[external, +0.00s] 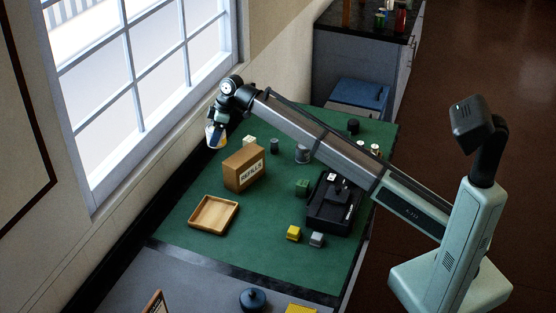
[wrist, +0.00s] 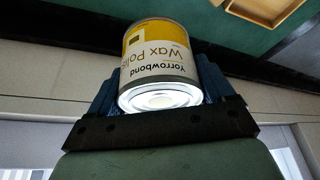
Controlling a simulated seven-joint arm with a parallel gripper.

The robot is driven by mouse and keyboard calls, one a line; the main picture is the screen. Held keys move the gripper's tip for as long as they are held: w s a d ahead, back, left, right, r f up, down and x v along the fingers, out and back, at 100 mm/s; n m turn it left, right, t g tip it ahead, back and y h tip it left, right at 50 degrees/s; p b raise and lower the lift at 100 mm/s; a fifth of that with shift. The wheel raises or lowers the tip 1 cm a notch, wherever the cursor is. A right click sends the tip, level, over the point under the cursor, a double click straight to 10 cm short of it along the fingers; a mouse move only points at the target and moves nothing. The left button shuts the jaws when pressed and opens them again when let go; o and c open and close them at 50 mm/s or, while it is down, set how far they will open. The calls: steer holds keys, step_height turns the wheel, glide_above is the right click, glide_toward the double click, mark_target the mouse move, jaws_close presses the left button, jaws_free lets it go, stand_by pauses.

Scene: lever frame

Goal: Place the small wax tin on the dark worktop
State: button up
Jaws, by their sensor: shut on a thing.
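The wax tin (external: 214,139) is small, yellow and white, and hangs in my gripper (external: 218,127) near the window in the external view. In the wrist view the tin (wrist: 158,62) fills the middle, its "Wax Polish" label upside down and its shiny metal end facing the camera. My gripper's blue fingers (wrist: 160,88) are shut on its two sides. The tin is held in the air above the far left part of the green-topped bench (external: 265,225). A dark worktop (external: 345,20) tops the grey cabinet at the back, away from my gripper.
A black organiser (external: 333,204) and small blocks are to the right. Bottles and jars (external: 398,18) stand on the dark worktop. The window (external: 140,60) is close left.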

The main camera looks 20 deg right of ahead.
steer(key=s+a+n+g, duration=0.1)
steer(key=s+a+n, duration=0.2)
steer(key=s+a, duration=1)
steer(key=s+a+n+g, duration=0.3)
steer(key=s+a, duration=0.5)
steer(key=s, duration=0.9)
steer(key=s+a+n, duration=0.4)
steer(key=s+a, duration=0.7)
steer(key=s, duration=0.4)
steer(key=shift+w+d+f, duration=0.1)
steer(key=shift+w+f, duration=0.05)
steer(key=shift+f, duration=2.35)
steer(key=shift+w+f, duration=0.15)
steer(key=shift+f, duration=2.3)
steer(key=shift+w+d+f, duration=0.1)
steer(key=shift+w+f, duration=0.05)
steer(key=shift+f, duration=2.35)
steer(key=shift+f, duration=0.15)
steer(key=o, duration=1.1)
steer(key=shift+o, duration=0.2)
